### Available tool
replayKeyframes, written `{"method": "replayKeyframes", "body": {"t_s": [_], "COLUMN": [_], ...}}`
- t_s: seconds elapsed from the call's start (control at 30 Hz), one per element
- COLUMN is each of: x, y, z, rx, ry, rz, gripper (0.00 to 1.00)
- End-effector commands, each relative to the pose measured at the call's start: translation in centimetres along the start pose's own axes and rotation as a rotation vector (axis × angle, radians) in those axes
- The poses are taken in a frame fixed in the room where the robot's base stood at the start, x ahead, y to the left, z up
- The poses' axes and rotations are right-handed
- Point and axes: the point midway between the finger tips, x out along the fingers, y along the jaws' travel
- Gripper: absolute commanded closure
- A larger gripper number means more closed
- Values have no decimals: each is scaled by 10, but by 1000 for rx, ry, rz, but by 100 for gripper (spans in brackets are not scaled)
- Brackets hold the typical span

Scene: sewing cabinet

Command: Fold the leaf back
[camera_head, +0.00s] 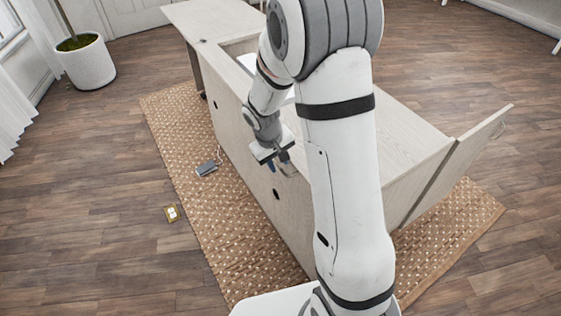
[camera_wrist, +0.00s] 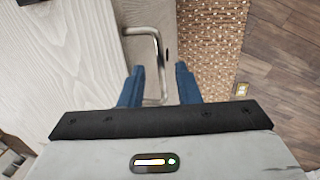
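The pale wooden sewing cabinet (camera_head: 235,130) stands on a rug, with a flat top section (camera_head: 205,20) reaching toward the back left. Which top panel is the leaf is hard to tell, because my arm hides much of the top. My gripper (camera_head: 278,163) is at the cabinet's long front side, near its upper edge. In the wrist view, a bent metal handle (camera_wrist: 157,45) runs between the two blue fingers of my gripper (camera_wrist: 159,68). The fingers are apart, with visible gaps on both sides of the handle. A pale panel (camera_wrist: 60,60) lies left of it.
A panel with a handle (camera_head: 460,160) sticks out slanted at the cabinet's right end. On the left are a small dark object (camera_head: 207,167) on the rug (camera_head: 180,130), a floor outlet (camera_head: 171,213) and a potted plant (camera_head: 88,62). The wooden floor at left is mostly clear.

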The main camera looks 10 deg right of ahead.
Motion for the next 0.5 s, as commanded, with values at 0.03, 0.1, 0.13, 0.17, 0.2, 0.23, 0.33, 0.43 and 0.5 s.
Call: {"method": "replayKeyframes", "body": {"t_s": [0.03, 0.1, 0.13, 0.17, 0.2, 0.23, 0.33, 0.43, 0.5], "x": [2, 3, 4, 3, 3, 3, 3, 3, 3], "y": [0, 0, 0, 0, 0, 0, 0, -1, -1], "z": [0, 0, 0, 0, 0, 0, 0, 0, 0], "rx": [0, 0, 0, 0, 0, 0, 0, -1, -1], "ry": [-1, -1, -1, 0, 0, 0, 0, 0, 0], "rz": [0, 0, 0, 0, 0, 0, 0, 0, 0], "gripper": [70, 70, 70, 70, 70, 70, 73, 82, 87]}}
